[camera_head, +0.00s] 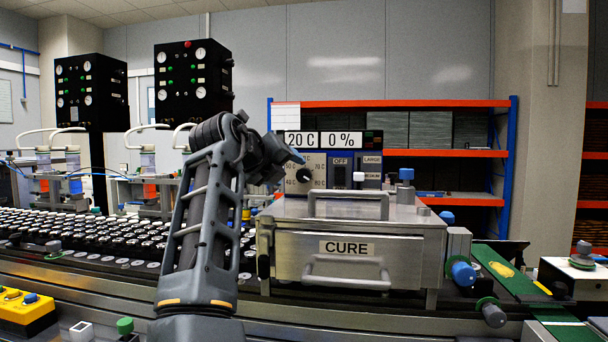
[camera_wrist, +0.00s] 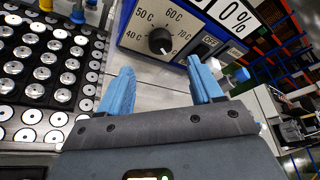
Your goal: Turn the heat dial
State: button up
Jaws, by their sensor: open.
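The heat dial (camera_wrist: 160,41) is a round black knob on a white panel marked from 40 C to 70 C and beyond in the wrist view. Its white pointer aims toward the lower side of the panel. In the head view the dial (camera_head: 304,175) shows on the control box behind my arm, below a 20 C display (camera_head: 302,139). My gripper (camera_wrist: 162,80) is open, with its two blue fingers apart and nothing between them. The dial lies beyond the fingertips, between them in the picture, and does not touch them. In the head view my wrist partly covers the panel.
A metal CURE drawer box (camera_head: 348,250) with handles stands in front of the panel. An OFF switch (camera_head: 340,161) and a 0 % display (camera_head: 341,139) sit beside the dial. Trays of round parts (camera_head: 80,236) fill the left. A green conveyor (camera_head: 520,280) runs at right.

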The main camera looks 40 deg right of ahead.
aim_at(303, 177)
jog(key=p+x, duration=0.1)
jog(key=x, duration=0.6)
jog(key=shift+d+p, duration=0.15)
jog(key=shift+p, duration=0.15)
jog(key=shift+c, duration=0.5)
jog(key=c, duration=1)
jog(key=shift+o, duration=0.2)
jog(key=shift+f, duration=0.1)
jog(key=shift+b, duration=0.4)
